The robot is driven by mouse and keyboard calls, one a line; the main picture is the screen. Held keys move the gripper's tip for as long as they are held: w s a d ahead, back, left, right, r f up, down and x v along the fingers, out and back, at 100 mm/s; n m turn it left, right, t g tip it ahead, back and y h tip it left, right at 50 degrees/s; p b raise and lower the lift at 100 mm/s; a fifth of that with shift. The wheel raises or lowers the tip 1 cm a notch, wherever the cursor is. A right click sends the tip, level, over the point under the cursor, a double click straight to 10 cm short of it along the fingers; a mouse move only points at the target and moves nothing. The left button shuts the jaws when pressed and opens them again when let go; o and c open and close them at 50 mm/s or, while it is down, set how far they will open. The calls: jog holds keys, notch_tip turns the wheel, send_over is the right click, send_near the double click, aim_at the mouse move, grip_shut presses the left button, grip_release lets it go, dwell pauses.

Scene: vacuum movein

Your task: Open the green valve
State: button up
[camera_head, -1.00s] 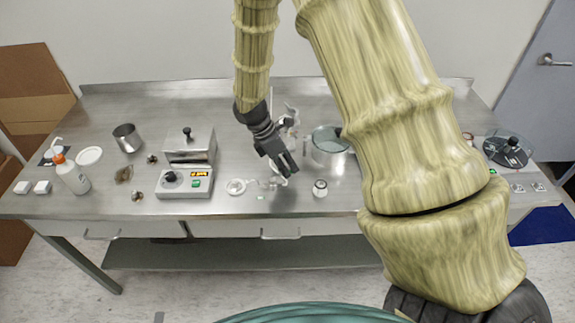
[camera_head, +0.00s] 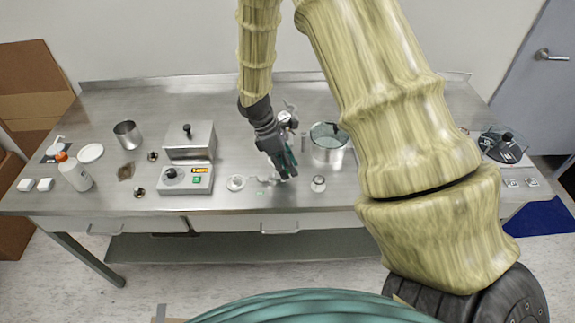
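My gripper (camera_head: 285,172) points down over the middle of the steel table, beside a small glass apparatus (camera_head: 286,120) on a stand. A green-teal patch shows at the fingers; I cannot tell whether it is the green valve or part of my gripper. The fingers and wrist hide much of the apparatus. Whether the fingers are apart or closed is too small to tell. No valve handle shows clearly.
A steel pot (camera_head: 328,143) stands just right of my gripper, with a small jar (camera_head: 318,184) in front. A small white dish (camera_head: 236,183) and a heating device (camera_head: 187,175) are to the left. The steel table (camera_head: 110,110) has free room at its back left.

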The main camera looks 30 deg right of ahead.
jog(key=v, duration=1.2)
dwell(0.5)
